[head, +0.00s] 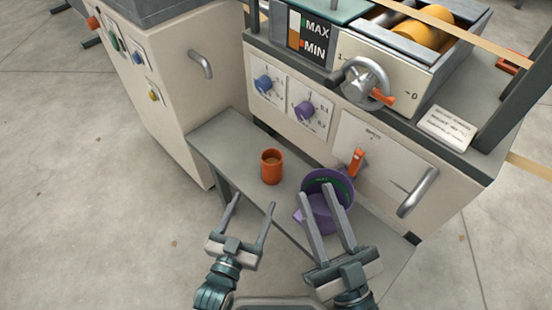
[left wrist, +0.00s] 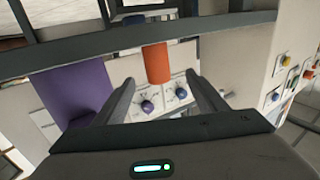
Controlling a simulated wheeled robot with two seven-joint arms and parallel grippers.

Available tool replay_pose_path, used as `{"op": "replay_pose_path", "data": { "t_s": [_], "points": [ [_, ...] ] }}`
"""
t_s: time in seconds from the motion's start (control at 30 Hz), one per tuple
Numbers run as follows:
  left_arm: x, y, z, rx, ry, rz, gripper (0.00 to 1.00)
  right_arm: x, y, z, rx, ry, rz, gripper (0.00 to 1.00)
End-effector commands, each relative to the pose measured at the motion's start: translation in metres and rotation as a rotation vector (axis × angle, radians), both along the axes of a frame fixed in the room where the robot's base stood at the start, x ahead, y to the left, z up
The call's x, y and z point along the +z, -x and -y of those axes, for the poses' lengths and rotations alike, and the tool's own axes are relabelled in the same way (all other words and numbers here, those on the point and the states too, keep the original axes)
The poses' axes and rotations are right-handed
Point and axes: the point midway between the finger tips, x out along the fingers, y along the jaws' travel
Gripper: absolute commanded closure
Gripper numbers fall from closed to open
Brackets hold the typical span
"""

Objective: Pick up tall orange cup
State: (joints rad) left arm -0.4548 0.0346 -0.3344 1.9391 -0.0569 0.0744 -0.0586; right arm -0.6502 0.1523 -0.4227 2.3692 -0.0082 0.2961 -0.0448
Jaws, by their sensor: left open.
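The tall orange cup (head: 271,167) stands upright on the grey shelf of the machine. In the left wrist view the orange cup (left wrist: 157,62) appears between and beyond the two fingertips, with the picture turned over. My left gripper (head: 253,205) is open and empty, on the near side of the cup and apart from it. My right gripper (head: 318,192) has its fingers spread, and they overlap a purple container in the head view. I cannot tell whether they touch it.
The purple container (head: 318,176) stands right of the cup on the shelf (head: 233,142); it also shows in the left wrist view (left wrist: 78,92). Behind are machine panels with knobs, an orange lever (head: 356,162), a handwheel (head: 362,84) and a metal handle (head: 418,193). The shelf left of the cup is clear.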

Motion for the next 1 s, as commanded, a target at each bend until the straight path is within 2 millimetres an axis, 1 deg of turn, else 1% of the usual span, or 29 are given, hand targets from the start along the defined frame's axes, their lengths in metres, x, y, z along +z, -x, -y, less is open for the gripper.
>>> {"op": "replay_pose_path", "data": {
  "t_s": [0.33,0.47,0.57,0.67,0.8,1.0],
  "points": [
    [-0.001,0.0,0.0,0.0,0.0,-0.001,0.35,0.0,0.0,0.0,0.0,0.0,0.0,0.69],
    [-0.001,-0.005,0.001,0.001,0.0,0.0,0.35,0.001,0.001,0.0,0.0,-0.004,0.011,0.69],
    [-0.001,-0.014,0.004,0.001,0.0,0.001,0.35,0.005,0.005,0.0,-0.001,-0.016,0.038,0.69],
    [-0.001,-0.027,0.009,0.001,0.002,0.003,0.35,0.012,0.01,0.001,-0.001,-0.032,0.08,0.69],
    [-0.001,-0.05,0.017,0.001,0.001,0.002,0.35,0.022,0.011,0.005,-0.011,-0.052,0.145,0.69],
    [-0.002,-0.085,0.028,0.001,0.001,0.002,0.35,0.038,0.007,0.014,-0.028,-0.072,0.235,0.69]
  ]
}}
